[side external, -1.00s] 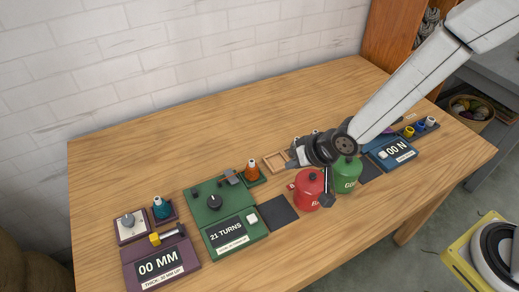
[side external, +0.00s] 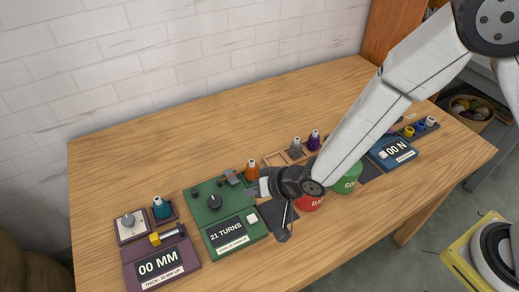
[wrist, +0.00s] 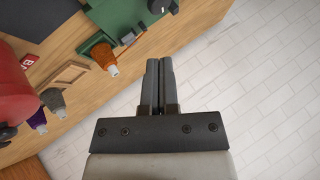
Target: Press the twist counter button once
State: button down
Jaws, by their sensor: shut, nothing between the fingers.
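The twist counter is a green box (side external: 209,218) on the table, with a black knob and a dark display reading "21 TURNS". Its small white button (side external: 251,218) is to the right of the display. Part of the green box (wrist: 118,14) also shows at the top of the wrist view; the button is not in that view. In the wrist view my gripper's two dark fingers (wrist: 158,62) are together and empty. I cannot tell its exact height above the table.
A purple box (side external: 160,262) reading "00 MM" is at left. The back of the table is clear.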

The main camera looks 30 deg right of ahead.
aim_at(247, 217)
jog(key=shift+f, duration=0.1)
jog(key=shift+f, duration=4.3)
jog(key=shift+f, duration=0.15)
jog(key=shift+f, duration=0.3)
jog(key=shift+f, duration=0.45)
jog(key=shift+r, duration=0.9)
jog(key=shift+r, duration=0.1)
jog(key=shift+r, duration=2.4)
